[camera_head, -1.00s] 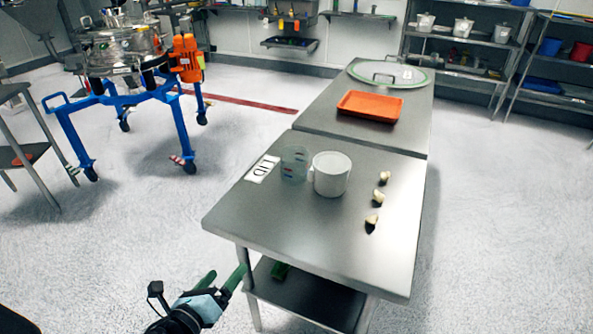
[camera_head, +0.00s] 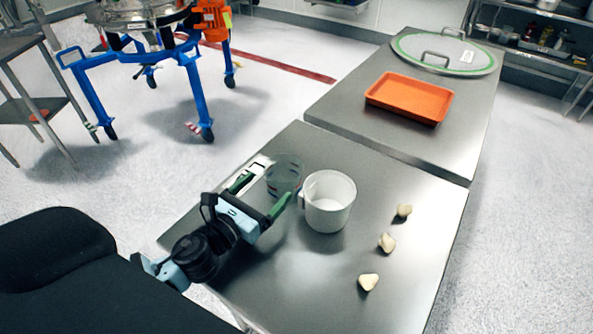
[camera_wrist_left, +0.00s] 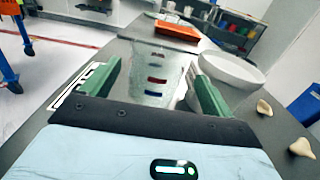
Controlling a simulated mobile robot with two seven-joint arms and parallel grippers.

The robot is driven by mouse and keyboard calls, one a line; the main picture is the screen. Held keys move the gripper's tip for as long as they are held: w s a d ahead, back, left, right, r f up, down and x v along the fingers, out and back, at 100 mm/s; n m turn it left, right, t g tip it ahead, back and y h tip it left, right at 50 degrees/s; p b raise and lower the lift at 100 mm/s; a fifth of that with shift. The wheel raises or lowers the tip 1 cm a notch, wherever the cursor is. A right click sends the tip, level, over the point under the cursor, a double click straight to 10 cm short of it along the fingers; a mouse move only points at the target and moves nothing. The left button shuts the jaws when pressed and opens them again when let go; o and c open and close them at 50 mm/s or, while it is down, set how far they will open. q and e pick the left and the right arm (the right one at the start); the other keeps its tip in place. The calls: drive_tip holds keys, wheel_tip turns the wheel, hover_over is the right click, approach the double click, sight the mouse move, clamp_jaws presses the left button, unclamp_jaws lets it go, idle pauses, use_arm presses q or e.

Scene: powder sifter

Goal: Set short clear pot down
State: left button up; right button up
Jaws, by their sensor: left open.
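The short clear pot (camera_head: 284,172) stands on the near steel table, left of a white pot (camera_head: 328,203). In the left wrist view the clear pot (camera_wrist_left: 157,72) shows red and blue marks and stands ahead, between the two green fingers. My left gripper (camera_head: 262,193) is open at the near side of the clear pot, with its fingers spread to either side of it. I cannot tell whether the fingers touch it. A white label card (camera_head: 258,168) lies left of the pot, partly hidden by the gripper. My right gripper is not in view.
Three pale lumps (camera_head: 387,242) lie on the right of the near table (camera_head: 330,285). An orange tray (camera_head: 409,97) and a round lid with a green rim (camera_head: 444,52) rest on the far table. A blue-framed sifter (camera_head: 190,85) stands at the left.

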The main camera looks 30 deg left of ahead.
sight(294, 159)
use_arm(q)
drive_tip(key=shift+r, duration=0.1)
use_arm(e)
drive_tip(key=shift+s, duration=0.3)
use_arm(q)
drive_tip(key=shift+w, duration=0.3)
drive_tip(key=shift+w+d+p, duration=0.1)
drive_tip(key=shift+w+d, duration=0.1)
drive_tip(key=shift+w, duration=0.95)
drive_tip(key=shift+w+d+p, duration=0.15)
drive_tip(key=shift+w, duration=1)
drive_tip(key=shift+w+d+p, duration=0.1)
drive_tip(key=shift+w+d, duration=0.1)
drive_tip(key=shift+w, duration=0.95)
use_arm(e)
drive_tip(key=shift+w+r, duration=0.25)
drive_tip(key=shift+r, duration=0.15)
use_arm(q)
drive_tip(key=shift+c, duration=0.2)
drive_tip(key=c, duration=0.7)
